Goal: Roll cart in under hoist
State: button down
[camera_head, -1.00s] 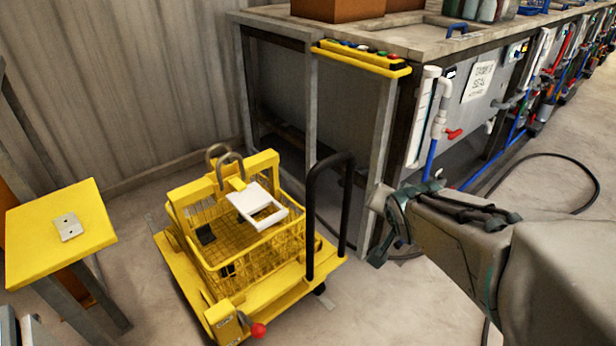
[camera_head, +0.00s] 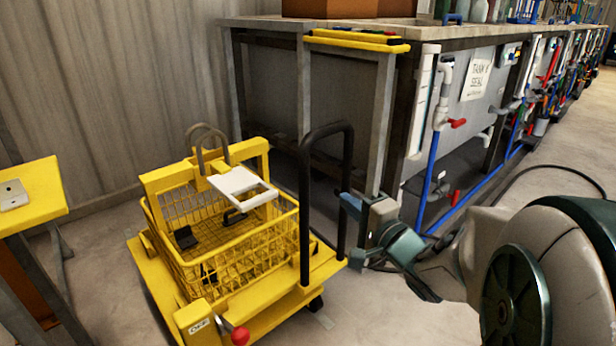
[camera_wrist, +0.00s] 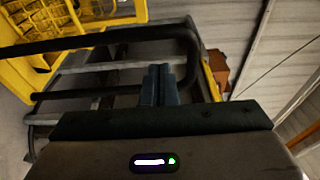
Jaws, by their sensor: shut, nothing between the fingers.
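The yellow cart (camera_head: 258,318) stands on the floor at the lower left of the head view, with a yellow wire basket (camera_head: 235,252) on it. A black push handle (camera_head: 305,215) rises at its right end. A grey double hook or loop (camera_head: 207,150) stands at the basket's top bar. My gripper (camera_head: 345,203) is shut and empty, just right of the handle. In the wrist view its blue-grey fingers (camera_wrist: 159,85) are together close to the black handle bar (camera_wrist: 110,37); I cannot tell whether they touch it. The hoist cannot be made out for certain.
A tank bench (camera_head: 270,24) with pipes stands behind and to the right of the cart. A yellow button panel (camera_head: 360,42) is on its front edge. A yellow-topped stand (camera_head: 38,195) is at left. A dark hose (camera_head: 540,170) lies on the floor at right.

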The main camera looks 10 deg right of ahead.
aim_at(307, 168)
jog(key=p+x, duration=0.1)
jog(key=p, duration=0.1)
jog(key=p+x, duration=0.1)
jog(key=p, duration=0.1)
jog(key=p+x, duration=0.2)
jog(key=shift+d+r+p, duration=0.1)
jog(key=shift+r+p, duration=0.25)
jog(key=p, duration=0.3)
jog(key=shift+w+a+p, duration=0.25)
jog(key=shift+w+p, duration=0.05)
jog(key=shift+p, duration=0.1)
jog(key=x, duration=0.2)
jog(key=b+x, duration=0.1)
jog(key=x, duration=0.2)
jog(key=f+x, duration=0.1)
jog(key=x, duration=0.2)
jog(key=shift+b, duration=0.35)
jog(key=shift+w+a+r, duration=0.15)
jog(key=shift+w+a, duration=0.1)
jog(key=shift+w, duration=0.25)
